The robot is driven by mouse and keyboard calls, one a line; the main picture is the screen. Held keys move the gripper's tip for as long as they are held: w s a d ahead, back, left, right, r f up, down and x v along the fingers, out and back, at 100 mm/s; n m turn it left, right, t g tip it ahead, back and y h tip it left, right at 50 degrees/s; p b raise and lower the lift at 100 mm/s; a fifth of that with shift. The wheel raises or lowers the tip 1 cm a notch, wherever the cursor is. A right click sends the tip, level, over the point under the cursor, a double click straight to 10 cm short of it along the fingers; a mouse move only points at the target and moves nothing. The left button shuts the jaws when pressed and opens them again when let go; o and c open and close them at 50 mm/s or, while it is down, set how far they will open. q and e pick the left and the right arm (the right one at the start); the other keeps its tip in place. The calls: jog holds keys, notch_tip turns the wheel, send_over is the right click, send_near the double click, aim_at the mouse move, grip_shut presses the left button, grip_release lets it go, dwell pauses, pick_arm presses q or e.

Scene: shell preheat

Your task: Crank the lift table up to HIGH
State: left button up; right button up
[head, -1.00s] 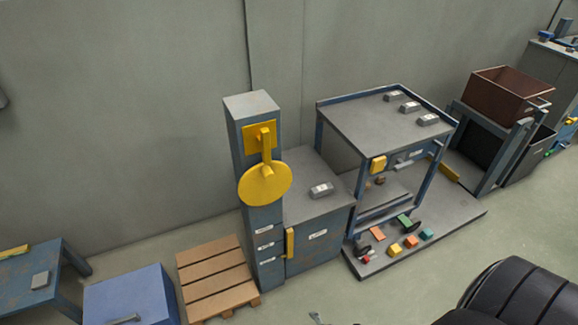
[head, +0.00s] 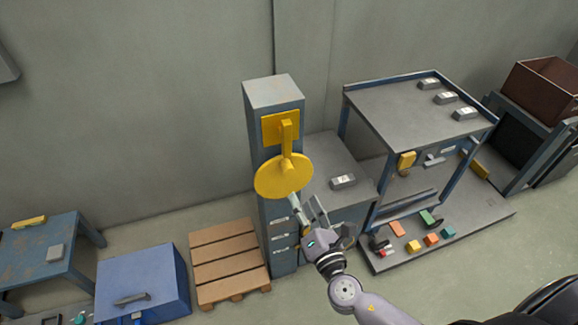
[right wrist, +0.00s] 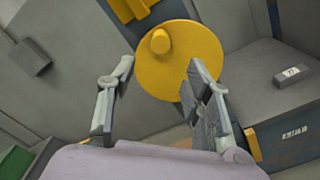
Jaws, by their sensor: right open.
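A blue-grey post (head: 273,93) carries a yellow plate (head: 272,130) and a round yellow disc (head: 272,178) with a yellow crank arm (head: 287,135) upright above it. Small labels (head: 281,236) run down the post's front. A low grey-topped unit (head: 325,157) stands right beside the post; whether this is the lift table I cannot tell. My right gripper (head: 306,202) is open and empty, just below and in front of the disc. In the right wrist view the disc (right wrist: 172,75) and its knob (right wrist: 159,41) lie beyond the spread fingers. My left gripper is out of view.
A wooden pallet (head: 226,257) and blue box (head: 150,283) lie left of the post. A taller grey-topped stand (head: 385,105) is on the right, with several coloured blocks on its base (head: 485,212). A wall stands close behind.

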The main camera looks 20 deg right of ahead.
aim_at(289, 173)
jog(key=w+p, duration=0.1)
jog(key=w, duration=1.1)
jog(key=shift+a+p, duration=0.2)
jog(key=shift+p, duration=0.1)
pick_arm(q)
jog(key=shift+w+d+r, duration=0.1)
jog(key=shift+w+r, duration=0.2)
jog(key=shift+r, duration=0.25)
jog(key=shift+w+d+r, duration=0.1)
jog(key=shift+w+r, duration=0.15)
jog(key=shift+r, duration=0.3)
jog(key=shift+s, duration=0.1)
pick_arm(e)
grip_shut()
